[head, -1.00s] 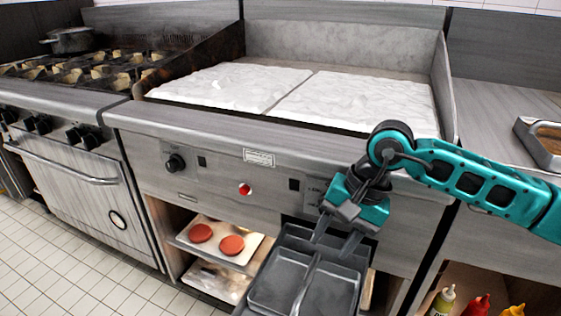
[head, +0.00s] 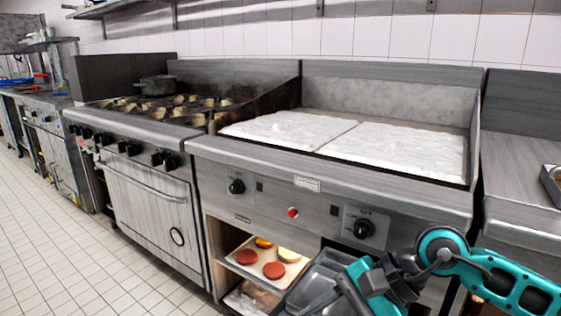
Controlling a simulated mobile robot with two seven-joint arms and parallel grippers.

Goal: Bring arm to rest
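My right arm, teal and black, comes in from the lower right corner in the head view. Its gripper (head: 340,296) is low in front of the griddle's front panel, over the grey divided tray (head: 322,272). The fingers look spread apart, with nothing seen between them. The gripper and the lower frame edge hide part of the tray, and I cannot tell whether they touch. My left gripper is not in view.
The griddle (head: 330,174) has two pale slabs on top. A shelf below holds a board (head: 259,256) with red patties and other round pieces. A stove (head: 150,190) with a dark pot (head: 157,85) stands left. The tiled floor (head: 70,270) at left is clear.

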